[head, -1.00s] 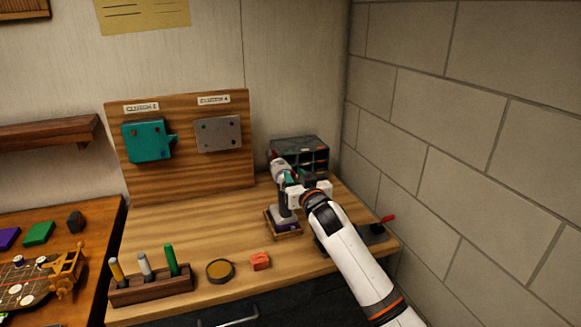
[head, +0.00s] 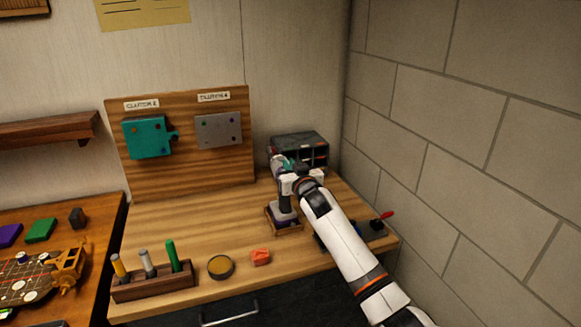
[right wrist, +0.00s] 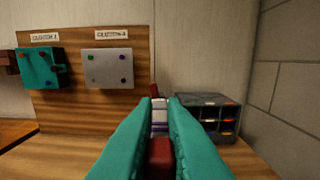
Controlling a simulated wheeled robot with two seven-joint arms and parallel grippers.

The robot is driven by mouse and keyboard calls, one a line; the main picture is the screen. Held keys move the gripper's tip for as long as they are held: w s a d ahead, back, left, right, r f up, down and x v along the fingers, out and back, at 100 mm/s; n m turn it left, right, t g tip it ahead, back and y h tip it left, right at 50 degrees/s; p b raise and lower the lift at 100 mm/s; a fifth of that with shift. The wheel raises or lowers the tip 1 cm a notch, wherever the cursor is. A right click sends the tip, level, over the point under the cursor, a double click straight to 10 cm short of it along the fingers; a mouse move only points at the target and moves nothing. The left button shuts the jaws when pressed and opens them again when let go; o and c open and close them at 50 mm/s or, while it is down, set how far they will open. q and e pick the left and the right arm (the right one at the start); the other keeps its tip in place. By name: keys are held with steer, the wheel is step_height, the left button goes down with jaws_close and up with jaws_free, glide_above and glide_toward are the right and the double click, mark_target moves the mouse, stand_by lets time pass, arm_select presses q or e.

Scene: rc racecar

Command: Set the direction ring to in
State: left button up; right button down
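A power drill (head: 285,202) with a grey and dark body stands upright in a small wooden holder (head: 291,228) on the workbench. Its direction ring cannot be made out for certain. My right gripper (head: 287,168) is at the drill's upper part. In the right wrist view, the two teal fingers of the right gripper (right wrist: 160,101) lie on either side of a striped grey and purple part (right wrist: 160,117), with dark red parts in front of and behind it. Whether the fingers press on it cannot be told. My left gripper is out of view.
A dark drawer box (head: 301,142) stands behind the drill, near the block wall at right. A wooden board (head: 180,192) with a teal and a grey plate stands at back left. A marker rack (head: 152,287), a round tin (head: 221,267) and an orange block (head: 260,257) line the front.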

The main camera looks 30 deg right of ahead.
steer(key=shift+d+m, duration=0.1)
steer(key=shift+m, duration=0.2)
steer(key=m, duration=0.1)
steer(key=d+m, duration=0.1)
steer(key=shift+s+d+f+m+p, duration=0.1)
steer(key=shift+s+d+m+p, duration=0.1)
steer(key=shift+m+p, duration=0.15)
steer(key=shift+s+d+f+m, duration=0.15)
steer(key=shift+d+m, duration=0.1)
steer(key=shift+m, duration=0.45)
steer(key=shift+d+f+m, duration=0.1)
steer(key=shift+d+m, duration=0.1)
steer(key=shift+m, duration=0.45)
steer(key=c, duration=1.5)
jaws_free()
